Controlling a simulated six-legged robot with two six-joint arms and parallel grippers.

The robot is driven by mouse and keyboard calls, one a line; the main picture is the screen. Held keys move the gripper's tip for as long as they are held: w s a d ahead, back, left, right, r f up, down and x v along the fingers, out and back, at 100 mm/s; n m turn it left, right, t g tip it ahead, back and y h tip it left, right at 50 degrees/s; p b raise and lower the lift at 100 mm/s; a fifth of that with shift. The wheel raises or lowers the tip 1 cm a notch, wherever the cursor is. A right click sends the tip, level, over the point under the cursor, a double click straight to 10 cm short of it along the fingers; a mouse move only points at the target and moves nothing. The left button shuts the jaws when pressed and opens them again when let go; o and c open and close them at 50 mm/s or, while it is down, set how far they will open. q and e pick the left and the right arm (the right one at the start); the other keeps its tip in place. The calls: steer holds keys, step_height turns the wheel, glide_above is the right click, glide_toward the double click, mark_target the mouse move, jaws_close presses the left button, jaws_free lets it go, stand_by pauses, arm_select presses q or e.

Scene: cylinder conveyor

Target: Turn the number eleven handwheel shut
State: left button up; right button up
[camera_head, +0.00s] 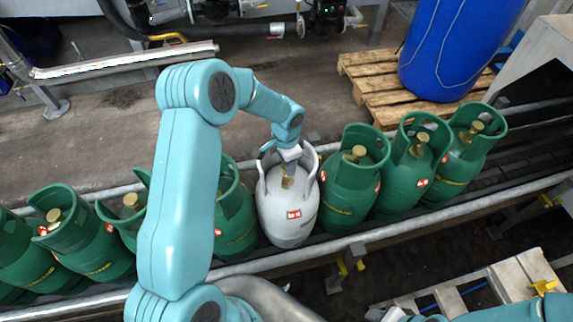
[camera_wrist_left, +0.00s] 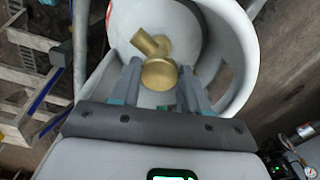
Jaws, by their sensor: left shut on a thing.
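A white cylinder (camera_head: 288,212) stands upright in a row of green ones, with a pale collar around its brass valve (camera_head: 287,183). The left wrist view shows the brass valve (camera_wrist_left: 160,72) inside the white collar (camera_wrist_left: 228,92), its round knob facing me and a stub to the upper left. My left gripper (camera_head: 288,170) reaches down into the collar and is shut on the valve; its fingers (camera_wrist_left: 162,88) lie on both sides of the knob. No number eleven is readable. My right gripper (camera_head: 392,314) is only partly seen at the bottom edge.
Several green cylinders (camera_head: 350,190) stand close on both sides, on a conveyor with a metal rail (camera_head: 390,232). Behind are a wooden pallet (camera_head: 372,72) with a blue drum (camera_head: 450,50), and pipes with valves (camera_head: 325,15). Another pallet (camera_head: 515,275) lies lower right.

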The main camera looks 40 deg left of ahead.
arm_select(q)
steer(key=m+b, duration=0.1)
steer(key=m, duration=0.3)
steer(key=shift+m, duration=0.3)
steer(key=shift+w+a+r+m, duration=0.1)
steer(key=shift+w+m, duration=0.05)
steer(key=shift+m, duration=2.35)
steer(key=o, duration=1.1)
steer(key=shift+c, duration=0.2)
step_height(320, 180, up, 16)
steer(key=b, duration=0.1)
steer(key=shift+r, duration=0.15)
